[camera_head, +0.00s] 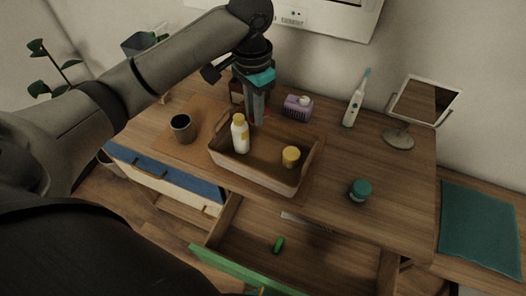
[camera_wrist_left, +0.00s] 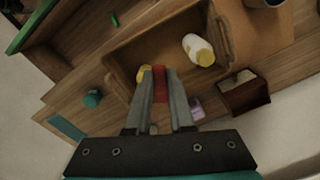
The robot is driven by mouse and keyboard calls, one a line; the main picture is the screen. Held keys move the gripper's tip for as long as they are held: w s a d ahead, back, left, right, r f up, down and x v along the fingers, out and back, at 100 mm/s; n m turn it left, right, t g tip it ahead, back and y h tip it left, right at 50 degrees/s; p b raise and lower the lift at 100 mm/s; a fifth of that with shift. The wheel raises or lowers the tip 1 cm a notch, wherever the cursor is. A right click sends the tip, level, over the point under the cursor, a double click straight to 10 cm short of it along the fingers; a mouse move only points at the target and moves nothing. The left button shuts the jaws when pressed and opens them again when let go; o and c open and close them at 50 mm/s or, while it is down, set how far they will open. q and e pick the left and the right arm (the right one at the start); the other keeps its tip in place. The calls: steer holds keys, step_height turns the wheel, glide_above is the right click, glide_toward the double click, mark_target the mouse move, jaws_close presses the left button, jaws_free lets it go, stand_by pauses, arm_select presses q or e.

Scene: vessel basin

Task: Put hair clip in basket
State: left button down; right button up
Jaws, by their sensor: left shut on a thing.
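The basket (camera_head: 258,176) is a shallow wooden tray on the desk, holding a white bottle (camera_head: 240,136) with a yellow cap and a small yellow jar (camera_head: 291,155). My left gripper (camera_head: 259,120) points down at the basket's back edge and is shut on a small red piece, which looks like the hair clip. The red piece (camera_wrist_left: 160,84) shows between the fingers in the left wrist view, with the basket's interior (camera_wrist_left: 165,42) beyond it. The fingers hide most of it in the head view. My right gripper is not in view.
A dark cup (camera_head: 182,128) stands left of the basket. A purple box (camera_head: 298,106), an electric toothbrush (camera_head: 355,100) and a mirror (camera_head: 420,105) stand behind and right. A teal jar (camera_head: 360,190) is at the right front. An open drawer (camera_head: 250,240) holds a green item (camera_head: 278,244).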

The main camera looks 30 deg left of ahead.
arm_select(q)
steer(key=b, duration=0.3)
glide_above(256, 168)
step_height(256, 168, down, 15)
steer(key=shift+f, duration=0.1)
steer(key=shift+f+b, duration=0.3)
steer(key=shift+f, duration=2.05)
steer(key=shift+f, duration=0.2)
steer(key=c, duration=0.8)
jaws_free()
steer(key=shift+r, duration=0.15)
step_height(256, 168, up, 12)
steer(key=p, duration=0.2)
